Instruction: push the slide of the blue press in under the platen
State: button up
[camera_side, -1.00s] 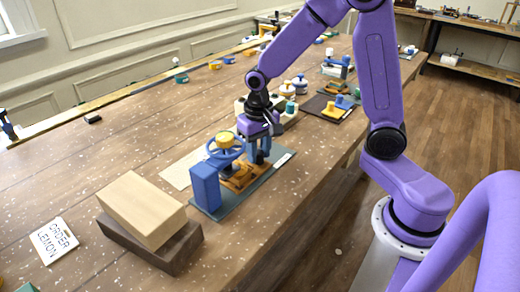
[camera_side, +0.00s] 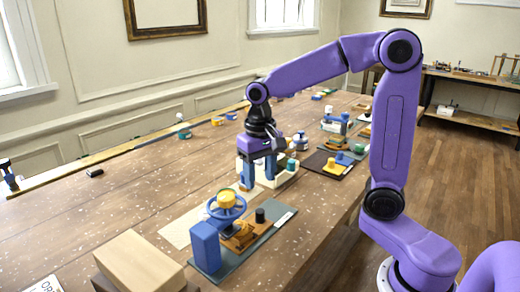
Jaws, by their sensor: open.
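The blue press stands on a grey-green base plate (camera_side: 266,236) near the front of the table. It has a blue block (camera_side: 205,246) and a blue handwheel (camera_side: 226,206) with a yellow hub (camera_side: 227,198). An orange-brown slide (camera_side: 238,240) lies low beside the wheel, partly hidden by the block and wheel. A black knob (camera_side: 260,215) stands at its right, farther end. How far the slide reaches under the platen cannot be told. My gripper (camera_side: 259,174) is open with blue fingers pointing down, apart from the press and beyond the knob.
A pale wooden block (camera_side: 140,262) on a dark one stands at the near left. A pale sheet (camera_side: 190,225) lies left of the press. A cream tray-like piece (camera_side: 285,176) is behind my gripper, and a dark mat (camera_side: 330,163) with a yellow piece lies to the right.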

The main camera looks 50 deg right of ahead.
notch_tip(320, 180, up, 7)
send_over(260, 211)
jog(key=shift+f, duration=0.1)
dwell(0.4)
notch_tip(260, 211, down, 17)
jog(key=n, duration=1.8)
jog(key=shift+r, duration=0.2)
